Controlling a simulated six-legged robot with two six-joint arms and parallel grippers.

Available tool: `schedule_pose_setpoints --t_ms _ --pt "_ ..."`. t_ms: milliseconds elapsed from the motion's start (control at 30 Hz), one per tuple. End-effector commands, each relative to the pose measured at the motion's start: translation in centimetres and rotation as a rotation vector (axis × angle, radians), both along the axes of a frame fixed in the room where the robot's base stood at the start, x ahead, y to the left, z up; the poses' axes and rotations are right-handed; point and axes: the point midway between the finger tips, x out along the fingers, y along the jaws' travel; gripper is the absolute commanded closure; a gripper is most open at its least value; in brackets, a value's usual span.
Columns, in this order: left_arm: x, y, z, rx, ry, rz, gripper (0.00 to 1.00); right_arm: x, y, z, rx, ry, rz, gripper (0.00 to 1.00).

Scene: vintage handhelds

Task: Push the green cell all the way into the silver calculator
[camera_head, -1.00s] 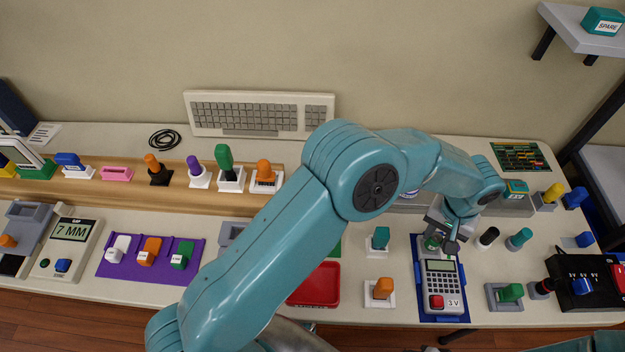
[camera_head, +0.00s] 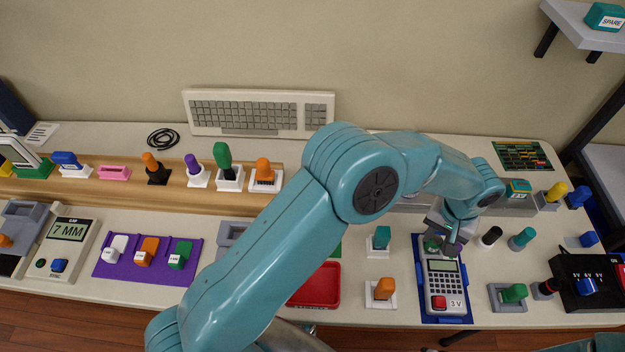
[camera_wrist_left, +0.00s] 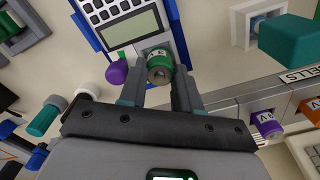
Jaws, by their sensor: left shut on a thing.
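The silver calculator (camera_head: 441,283) lies on a blue tray (camera_head: 464,309) at the right of the table, its red button and "3 V" label toward the front edge. It also shows at the top of the left wrist view (camera_wrist_left: 128,30). The green cell (camera_wrist_left: 158,58) is at the calculator's far end, its round metal end facing the wrist camera. My left gripper (camera_wrist_left: 160,82) is shut on it; the gripper (camera_head: 446,242) also shows in the head view, over that end. How deep the cell sits is hidden.
A purple knob (camera_wrist_left: 117,72) is close beside the cell. White and teal upright pieces (camera_head: 380,238) stand left of the calculator, with black (camera_head: 489,237) and teal (camera_head: 522,238) cylinders to its right. A red tray (camera_head: 318,287) lies further left.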

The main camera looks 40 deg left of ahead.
Motion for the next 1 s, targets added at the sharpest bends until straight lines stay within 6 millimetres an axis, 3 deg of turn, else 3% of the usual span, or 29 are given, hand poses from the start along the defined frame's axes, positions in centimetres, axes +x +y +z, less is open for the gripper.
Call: schedule_pose_setpoints --t_ms 1000 --pt "0.0 0.0 -1.5 0.000 0.000 0.000 1.00 0.0 0.0 -1.4 0.000 0.000 0.000 0.57"
